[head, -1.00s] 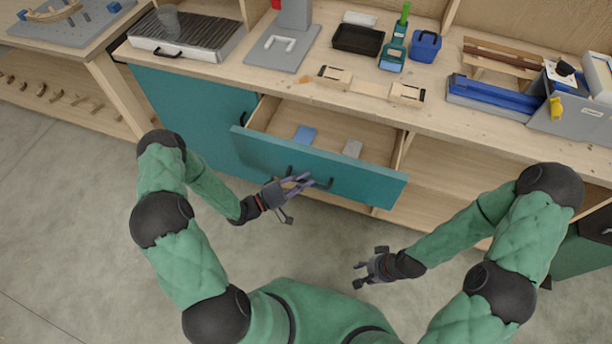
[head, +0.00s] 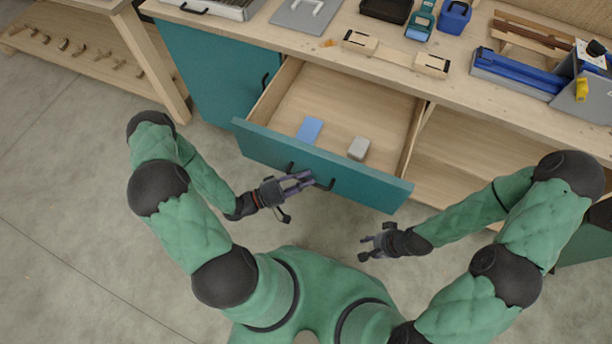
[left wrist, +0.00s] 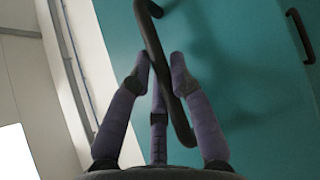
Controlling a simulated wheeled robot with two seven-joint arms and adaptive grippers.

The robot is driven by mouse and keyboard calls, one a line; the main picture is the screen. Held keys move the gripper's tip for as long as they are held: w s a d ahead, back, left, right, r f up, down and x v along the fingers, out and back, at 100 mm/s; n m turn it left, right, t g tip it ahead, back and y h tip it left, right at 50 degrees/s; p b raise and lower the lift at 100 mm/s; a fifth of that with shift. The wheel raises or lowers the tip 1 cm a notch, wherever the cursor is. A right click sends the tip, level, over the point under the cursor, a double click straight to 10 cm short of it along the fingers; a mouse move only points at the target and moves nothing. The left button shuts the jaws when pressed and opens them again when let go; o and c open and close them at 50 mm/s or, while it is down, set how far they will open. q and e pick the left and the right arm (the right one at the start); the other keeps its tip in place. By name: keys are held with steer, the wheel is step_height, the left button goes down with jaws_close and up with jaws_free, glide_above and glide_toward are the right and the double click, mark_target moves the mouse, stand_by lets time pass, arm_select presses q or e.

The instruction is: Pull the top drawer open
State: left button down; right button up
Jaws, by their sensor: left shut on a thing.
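The top drawer (head: 305,160) has a teal front and a pale wooden inside, and it stands well out from the bench. My left gripper (head: 308,182) is shut on the black bar handle on the drawer front, covering the handle's middle in the head view. In the left wrist view the handle (left wrist: 155,40) runs slanting between the fingertips of my left gripper (left wrist: 162,68). My right gripper (head: 368,248) hangs in front of the drawer's right part, open and empty, touching nothing.
A blue block (head: 309,130) and a grey block (head: 358,148) lie in the drawer. A teal cupboard door (head: 210,85) is left of it; an open shelf (head: 470,150) is right. The workbench (head: 330,60) above carries tools and trays. Grey floor is clear in front.

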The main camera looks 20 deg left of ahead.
arm_select(q)
steer(key=c, duration=1.1)
jaws_free()
steer(key=v, duration=1.2)
